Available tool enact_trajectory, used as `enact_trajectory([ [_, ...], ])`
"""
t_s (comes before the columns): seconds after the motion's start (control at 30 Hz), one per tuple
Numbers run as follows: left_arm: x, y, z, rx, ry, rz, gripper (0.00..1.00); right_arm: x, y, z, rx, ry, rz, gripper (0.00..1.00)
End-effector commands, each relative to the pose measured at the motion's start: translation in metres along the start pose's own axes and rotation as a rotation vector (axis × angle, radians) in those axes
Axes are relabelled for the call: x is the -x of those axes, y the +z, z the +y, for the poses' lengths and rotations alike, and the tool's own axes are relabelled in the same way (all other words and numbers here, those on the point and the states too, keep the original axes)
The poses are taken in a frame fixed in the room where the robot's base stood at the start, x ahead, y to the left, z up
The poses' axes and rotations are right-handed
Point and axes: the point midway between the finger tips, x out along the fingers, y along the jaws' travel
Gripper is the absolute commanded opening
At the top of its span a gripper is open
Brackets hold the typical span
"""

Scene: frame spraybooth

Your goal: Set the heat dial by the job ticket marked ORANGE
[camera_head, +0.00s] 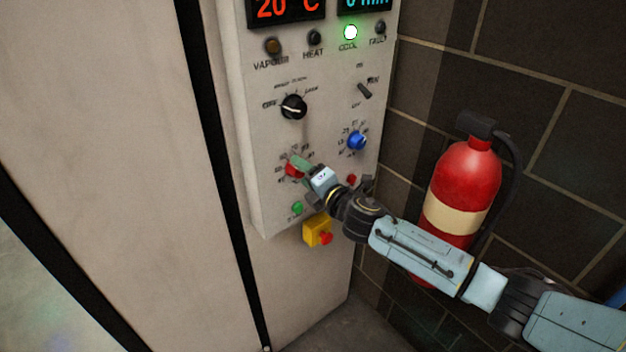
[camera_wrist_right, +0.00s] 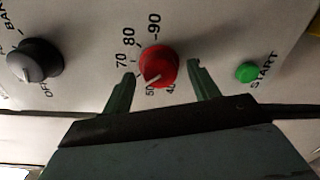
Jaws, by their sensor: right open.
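The red heat dial (camera_head: 291,170) is on the lower left of the control panel, partly hidden by my right gripper (camera_head: 301,164). In the right wrist view the red dial (camera_wrist_right: 158,66) shows whole, with a pale pointer line toward the lower left, near the 50 mark. Numbers 70, 80 and 90 stand around it. My right gripper (camera_wrist_right: 157,88) is open, its two green fingers on either side of the dial with gaps; I cannot tell whether they touch it. My left gripper is not in view. No job ticket shows.
The control panel (camera_head: 262,137) carries a black selector knob (camera_head: 293,107), a blue dial (camera_head: 357,140), a green START button (camera_wrist_right: 247,72) and a red button (camera_head: 351,180). A yellow box with a red knob (camera_head: 318,232) sits below. A red fire extinguisher (camera_head: 465,180) hangs behind my right arm.

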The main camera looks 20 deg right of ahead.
Motion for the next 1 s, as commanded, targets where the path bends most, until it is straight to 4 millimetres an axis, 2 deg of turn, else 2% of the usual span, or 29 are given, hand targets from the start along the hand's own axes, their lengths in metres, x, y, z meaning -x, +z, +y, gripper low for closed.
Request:
enact_trajectory([
  [0.17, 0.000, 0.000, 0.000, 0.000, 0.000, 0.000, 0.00, 0.017, 0.000, -0.001, 0.001, -0.001, 0.000, 0.60],
  [0.7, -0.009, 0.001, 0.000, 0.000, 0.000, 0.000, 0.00, 0.115, -0.001, -0.002, 0.000, -0.003, 0.001, 0.60],
  [0.83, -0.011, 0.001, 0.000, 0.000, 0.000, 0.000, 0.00, 0.127, 0.000, -0.002, 0.000, -0.002, 0.000, 0.60],
  [1.0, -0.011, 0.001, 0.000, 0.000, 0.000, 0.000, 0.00, 0.133, 0.000, 0.000, 0.000, -0.001, 0.000, 0.60],
])
